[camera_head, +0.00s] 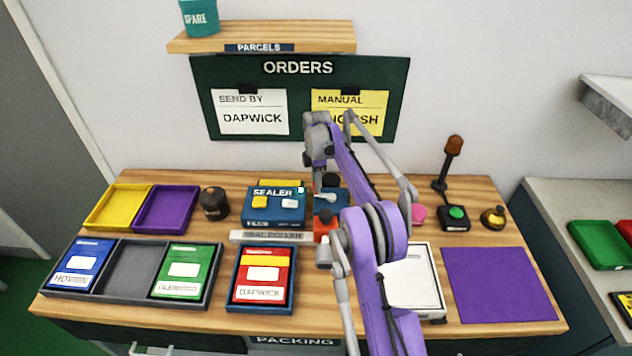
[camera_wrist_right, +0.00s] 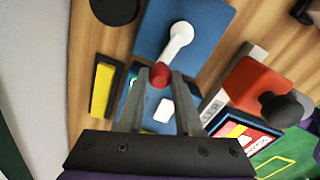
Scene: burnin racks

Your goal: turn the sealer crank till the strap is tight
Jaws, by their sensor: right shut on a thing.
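The blue sealer (camera_head: 262,212) stands mid-table, marked SEALER and FEED, with a yellow and a white button on top. A blue block (camera_head: 340,207) at its right carries a white crank arm (camera_head: 324,197). The wrist view shows the crank arm (camera_wrist_right: 181,38) reaching from its hub on the block towards my fingers. My right gripper (camera_head: 316,186) comes down over the crank; in the wrist view its fingertips (camera_wrist_right: 162,76) are shut around the crank's red knob (camera_wrist_right: 161,78). I cannot make out a strap. My left gripper is not in view.
An orange block with a black knob (camera_wrist_right: 275,100) stands beside the crank block. A grey roller bar (camera_head: 270,237) lies in front of the sealer. A red DAPWICK parcel (camera_head: 262,275) sits in a blue tray. The purple mat (camera_head: 500,285) at right is bare.

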